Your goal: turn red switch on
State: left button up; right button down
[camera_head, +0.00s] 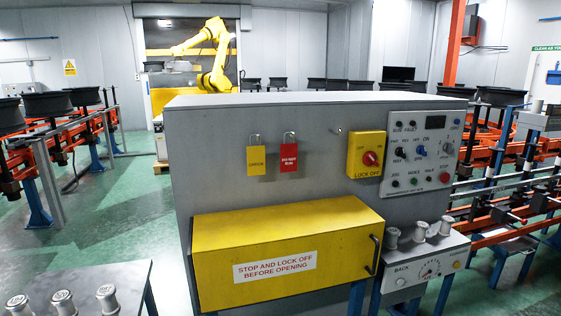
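I cannot read which position the knob is in. Neither of my grippers shows in the head view.
A yellow box (220,265) with a black handle (374,255) juts from the cabinet's lower front. A yellow padlock tag (256,159) and a red one (288,158) hang left of the switch. A control panel (418,152) is at right. Metal spindles (64,301) stand on a table.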

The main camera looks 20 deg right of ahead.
aim_at(369, 158)
jog(key=z, duration=1.2)
